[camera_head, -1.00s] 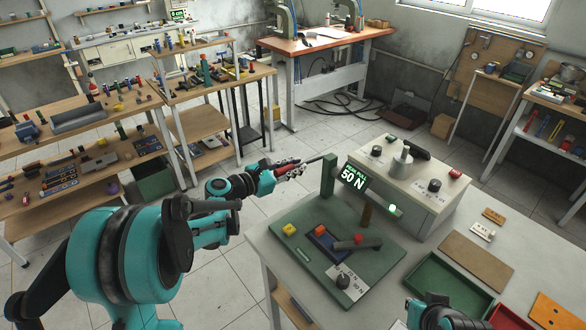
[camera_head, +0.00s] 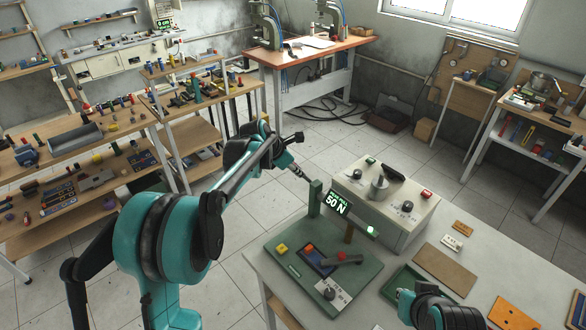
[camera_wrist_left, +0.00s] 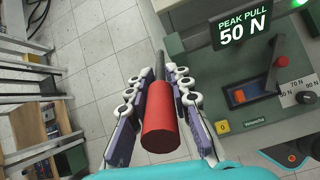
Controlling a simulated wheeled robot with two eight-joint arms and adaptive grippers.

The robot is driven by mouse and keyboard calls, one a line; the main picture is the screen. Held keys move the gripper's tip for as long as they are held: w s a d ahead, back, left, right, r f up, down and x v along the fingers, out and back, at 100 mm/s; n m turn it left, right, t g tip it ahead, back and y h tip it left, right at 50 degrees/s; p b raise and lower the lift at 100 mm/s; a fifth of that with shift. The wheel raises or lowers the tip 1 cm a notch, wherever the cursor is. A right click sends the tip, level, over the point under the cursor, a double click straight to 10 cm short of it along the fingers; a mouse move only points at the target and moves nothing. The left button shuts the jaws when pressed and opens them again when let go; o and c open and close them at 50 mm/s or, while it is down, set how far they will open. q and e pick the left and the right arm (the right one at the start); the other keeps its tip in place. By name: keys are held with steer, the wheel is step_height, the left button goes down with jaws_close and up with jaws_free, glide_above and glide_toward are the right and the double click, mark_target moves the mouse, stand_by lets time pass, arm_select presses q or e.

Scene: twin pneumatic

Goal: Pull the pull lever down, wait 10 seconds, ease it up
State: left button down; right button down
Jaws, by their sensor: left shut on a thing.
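The pull lever's red handle (camera_wrist_left: 158,120) lies between the two fingers of my left gripper (camera_wrist_left: 161,78) in the left wrist view. Its grey rod runs on past the fingertips. In the head view my left gripper (camera_head: 298,172) is at the outer end of the lever, left of and above the green post (camera_head: 315,198); the handle is hidden there and the lever slopes up from the post. The display (camera_head: 338,203) reads "PEAK PULL 50 N". My right gripper (camera_head: 405,298) is low at the right; its fingers are not clear.
The green base plate (camera_head: 283,265) carries a yellow button, a blue-framed switch and a knob. A light-coloured control box (camera_head: 390,215) stands behind it. A green tray (camera_head: 400,280) and several small plates lie to the right. Open floor lies left of the bench.

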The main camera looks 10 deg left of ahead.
arm_select(q)
steer(key=shift+w+d+r+g+y+p, duration=0.2)
steer(key=shift+w+r+g+y+p, duration=0.1)
steer(key=shift+g+p, duration=0.1)
steer(key=shift+f, duration=0.1)
steer(key=c, duration=1.3)
jaws_free()
steer(key=v, duration=1.2)
